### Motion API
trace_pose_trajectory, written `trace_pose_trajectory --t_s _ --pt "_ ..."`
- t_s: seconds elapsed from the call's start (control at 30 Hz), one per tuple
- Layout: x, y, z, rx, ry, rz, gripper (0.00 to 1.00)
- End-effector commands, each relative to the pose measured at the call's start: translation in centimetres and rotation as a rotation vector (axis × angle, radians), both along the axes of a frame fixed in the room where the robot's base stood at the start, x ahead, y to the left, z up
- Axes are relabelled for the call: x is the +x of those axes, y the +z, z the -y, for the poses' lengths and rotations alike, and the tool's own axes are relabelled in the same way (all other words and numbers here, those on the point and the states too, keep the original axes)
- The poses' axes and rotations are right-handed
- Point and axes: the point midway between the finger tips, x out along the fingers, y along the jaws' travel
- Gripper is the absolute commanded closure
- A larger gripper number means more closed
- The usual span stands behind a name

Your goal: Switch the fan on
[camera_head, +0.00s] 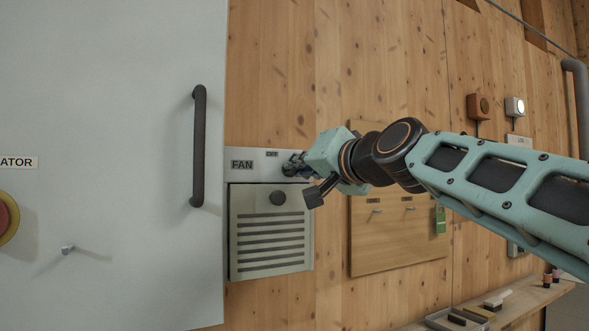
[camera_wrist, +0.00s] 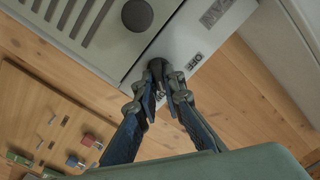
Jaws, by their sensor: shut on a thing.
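The fan's grey control plate (camera_head: 258,178) carries a FAN label (camera_head: 242,165) and a small OFF label (camera_head: 272,154). My gripper (camera_head: 292,165) is at the right end of this plate. In the wrist view, my gripper (camera_wrist: 166,78) is shut on a dark switch knob (camera_wrist: 157,64) beside the OFF label (camera_wrist: 195,61). The fingers hide part of the knob and a marking between them, so I cannot read its setting. In the head view the gripper hides the knob.
Below the plate is a slatted vent cover (camera_head: 270,250) with a round black knob (camera_head: 278,198). A large grey cabinet door (camera_head: 120,110) with a dark vertical handle (camera_head: 198,145) stands to the left. A wooden board (camera_head: 395,240) hangs behind my arm.

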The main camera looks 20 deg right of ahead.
Motion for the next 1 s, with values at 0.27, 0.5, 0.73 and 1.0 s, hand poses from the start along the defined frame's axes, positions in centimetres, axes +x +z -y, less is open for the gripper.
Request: trace_pose_trajectory --t_s 0.27,0.5,0.73,1.0 --pt "0.0 0.1 0.0 0.006 0.0 0.001 1.0" --pt "0.0 0.1 0.0 0.005 0.0 0.001 0.75" --pt "0.0 0.0 0.0 0.004 0.001 0.0 0.74" --pt "-1.8 0.0 0.2 0.005 -0.001 0.001 0.74"
